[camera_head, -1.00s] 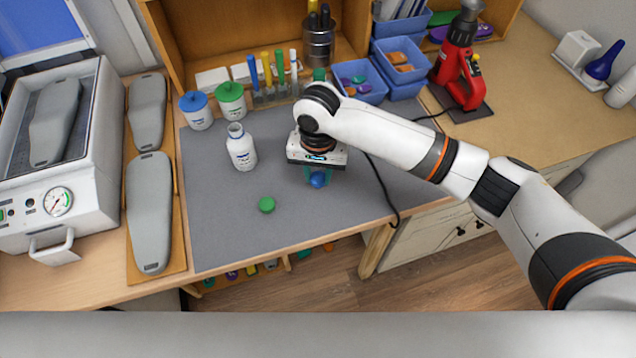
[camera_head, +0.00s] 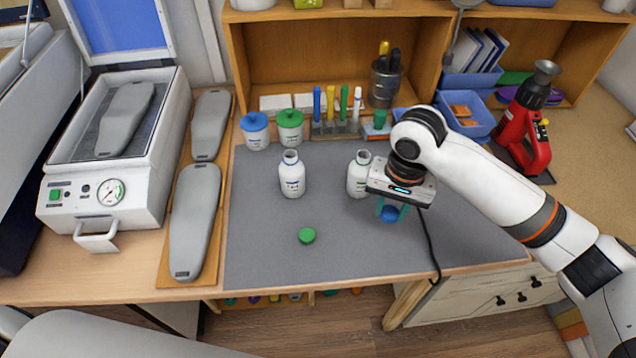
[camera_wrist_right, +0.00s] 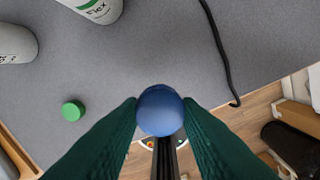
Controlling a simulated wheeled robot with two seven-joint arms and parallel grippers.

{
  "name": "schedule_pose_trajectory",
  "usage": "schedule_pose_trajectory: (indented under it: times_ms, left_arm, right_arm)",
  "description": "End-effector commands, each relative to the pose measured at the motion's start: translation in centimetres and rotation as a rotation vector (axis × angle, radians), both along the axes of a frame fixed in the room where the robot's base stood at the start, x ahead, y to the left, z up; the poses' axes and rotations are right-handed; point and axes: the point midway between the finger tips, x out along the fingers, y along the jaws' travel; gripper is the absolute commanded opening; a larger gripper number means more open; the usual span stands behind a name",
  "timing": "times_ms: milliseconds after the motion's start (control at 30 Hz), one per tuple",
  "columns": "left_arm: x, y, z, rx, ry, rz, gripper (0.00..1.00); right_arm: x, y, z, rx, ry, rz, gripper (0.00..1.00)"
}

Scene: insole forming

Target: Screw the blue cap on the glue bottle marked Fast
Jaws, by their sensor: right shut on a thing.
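The blue cap (camera_head: 390,214) is between the fingers of my right gripper (camera_head: 393,210), which is shut on it above the mat's right part. It also shows in the right wrist view (camera_wrist_right: 160,110). Two open white bottles stand upright on the mat. The left bottle (camera_head: 291,176) has a blue mark; its label is too small to read. The right bottle (camera_head: 358,176) stands just behind and left of my right gripper. In the right wrist view, the nearer bottle (camera_wrist_right: 97,8) reads Flex in green. My left gripper is not in view.
A green cap (camera_head: 307,236) lies on the grey mat (camera_head: 262,262). A blue-lidded jar (camera_head: 255,131) and a green-lidded jar (camera_head: 290,127) stand at the back, beside a rack of pens (camera_head: 335,127). A black cable (camera_head: 431,245) runs along the mat's right side.

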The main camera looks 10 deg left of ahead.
Motion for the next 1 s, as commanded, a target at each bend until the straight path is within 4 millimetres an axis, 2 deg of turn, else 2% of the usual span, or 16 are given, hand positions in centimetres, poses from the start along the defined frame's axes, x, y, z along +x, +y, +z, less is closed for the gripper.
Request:
schedule_pose_trajectory:
  times_ms: [33, 200, 300, 400, 600, 1000]
  left_arm:
    - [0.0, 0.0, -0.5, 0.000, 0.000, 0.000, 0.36]
    - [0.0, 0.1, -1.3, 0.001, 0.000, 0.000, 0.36]
    - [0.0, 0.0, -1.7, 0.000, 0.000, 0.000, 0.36]
    - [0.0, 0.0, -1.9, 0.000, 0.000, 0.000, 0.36]
    - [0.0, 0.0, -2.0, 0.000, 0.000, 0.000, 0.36]
    - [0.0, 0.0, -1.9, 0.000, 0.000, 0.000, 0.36]
  right_arm:
    - [-0.6, -2.4, -0.2, -0.002, -0.005, 0.006, 0.10]
    - [-4.0, -8.6, 0.4, -0.001, -0.007, 0.058, 0.10]
    - [-6.1, -11.3, 0.9, -0.006, -0.004, 0.089, 0.10]
    - [-7.8, -13.0, 1.2, -0.011, 0.001, 0.110, 0.10]
    - [-9.2, -14.1, 1.5, -0.016, 0.005, 0.130, 0.10]
    - [-9.1, -14.0, 1.6, -0.016, 0.004, 0.129, 0.10]
